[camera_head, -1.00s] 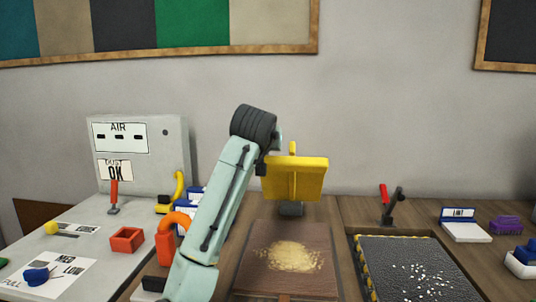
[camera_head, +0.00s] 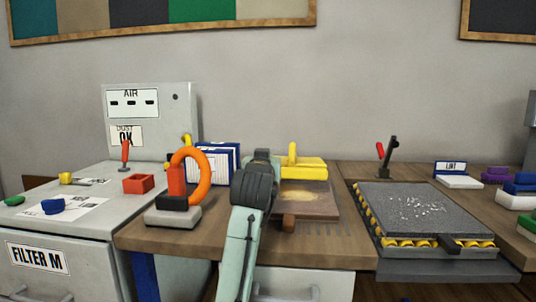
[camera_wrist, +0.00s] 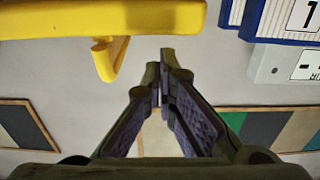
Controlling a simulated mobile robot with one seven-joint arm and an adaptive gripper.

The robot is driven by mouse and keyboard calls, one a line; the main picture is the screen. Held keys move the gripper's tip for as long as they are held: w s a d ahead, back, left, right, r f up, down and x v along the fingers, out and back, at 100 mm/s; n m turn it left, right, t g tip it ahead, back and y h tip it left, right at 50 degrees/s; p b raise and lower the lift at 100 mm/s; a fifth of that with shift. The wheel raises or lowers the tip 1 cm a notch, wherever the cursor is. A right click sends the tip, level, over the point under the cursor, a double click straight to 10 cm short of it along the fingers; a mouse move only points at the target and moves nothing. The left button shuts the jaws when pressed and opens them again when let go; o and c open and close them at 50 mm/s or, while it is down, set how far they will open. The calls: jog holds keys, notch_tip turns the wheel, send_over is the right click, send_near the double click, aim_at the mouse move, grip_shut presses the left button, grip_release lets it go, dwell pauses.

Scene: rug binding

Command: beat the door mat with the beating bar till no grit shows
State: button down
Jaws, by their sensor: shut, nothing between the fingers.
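The brown door mat (camera_head: 325,208) lies on the wooden bench with a tan patch of grit (camera_head: 306,194) on it. The yellow beating bar (camera_head: 303,170) is low over the mat's far end, its short handle pointing up. I cannot tell whether it touches the mat. In the wrist view the beating bar (camera_wrist: 110,20) crosses the top left. My gripper (camera_wrist: 163,72) is shut and empty, apart from the bar. In the head view my arm hides my fingers and the mat's left side.
An orange ring tool (camera_head: 190,180) stands left of my arm. Blue and white boxes (camera_head: 218,160) stand behind it. To the right, a dark mat (camera_head: 420,225) with white specks lies on a yellow-roller tray. A red-tipped lever (camera_head: 387,155) stands behind it.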

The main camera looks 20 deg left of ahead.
jog(key=shift+s+d+f+b, duration=0.1)
jog(key=shift+s+f+b, duration=0.15)
jog(key=shift+f, duration=0.6)
jog(key=shift+s+f+b, duration=0.1)
jog(key=shift+f+b, duration=0.2)
jog(key=shift+f, duration=0.5)
jog(key=shift+r, duration=0.1)
notch_tip(320, 180, up, 5)
jog(key=p, duration=0.5)
jog(key=s+d+f+b, duration=0.2)
jog(key=s+f, duration=0.2)
jog(key=s, duration=0.5)
jog(key=shift+d+f+b, duration=0.25)
jog(key=shift+d+b, duration=0.05)
